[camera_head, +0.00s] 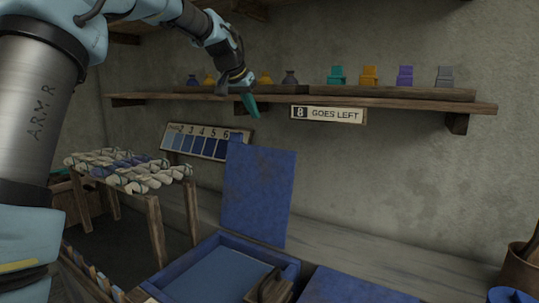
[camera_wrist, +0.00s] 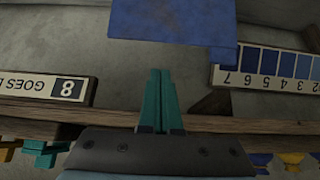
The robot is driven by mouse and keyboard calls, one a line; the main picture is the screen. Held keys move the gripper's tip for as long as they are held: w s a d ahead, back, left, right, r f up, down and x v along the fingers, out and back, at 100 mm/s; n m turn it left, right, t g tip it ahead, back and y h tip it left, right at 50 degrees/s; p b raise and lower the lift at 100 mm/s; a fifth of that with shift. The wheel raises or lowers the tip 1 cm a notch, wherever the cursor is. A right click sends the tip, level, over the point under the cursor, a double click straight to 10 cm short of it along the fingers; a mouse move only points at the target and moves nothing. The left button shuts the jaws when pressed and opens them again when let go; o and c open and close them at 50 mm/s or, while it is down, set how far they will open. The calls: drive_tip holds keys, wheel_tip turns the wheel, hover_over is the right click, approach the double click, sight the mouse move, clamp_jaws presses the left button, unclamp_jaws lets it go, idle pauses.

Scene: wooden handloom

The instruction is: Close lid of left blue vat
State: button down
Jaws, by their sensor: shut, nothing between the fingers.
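The left blue vat (camera_head: 225,275) stands low in the middle of the head view, open at the top, with a flat blue surface inside. Its blue lid (camera_head: 258,195) stands nearly upright at the vat's back edge. The lid's edge also shows at the top of the wrist view (camera_wrist: 175,20). My gripper (camera_head: 250,105) is above the lid's top edge, in front of the shelf and apart from the lid. Its teal fingers (camera_wrist: 162,100) are together with nothing between them.
A wooden shelf (camera_head: 400,100) with small coloured pots runs along the wall behind my gripper. A "8 GOES LEFT" sign (camera_head: 328,115) hangs from it. A numbered colour chart (camera_head: 205,142) is left of the lid. A second blue lid or surface (camera_head: 355,288) lies flat at right.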

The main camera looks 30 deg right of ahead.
drive_tip(key=p, duration=0.5)
approach(272, 153)
drive_tip(key=w+d+f, duration=0.3)
drive_tip(key=d+f, duration=0.1)
drive_tip(key=w+d+f, duration=0.3)
drive_tip(key=w+f, duration=0.1)
drive_tip(key=shift+w+d+f, duration=0.15)
drive_tip(key=shift+d+f, duration=0.05)
drive_tip(key=shift+d, duration=0.15)
drive_tip(key=shift+w+d+f, duration=0.15)
drive_tip(key=shift+d+f, duration=0.15)
drive_tip(key=shift+f, duration=0.15)
drive_tip(key=shift+a, duration=0.1)
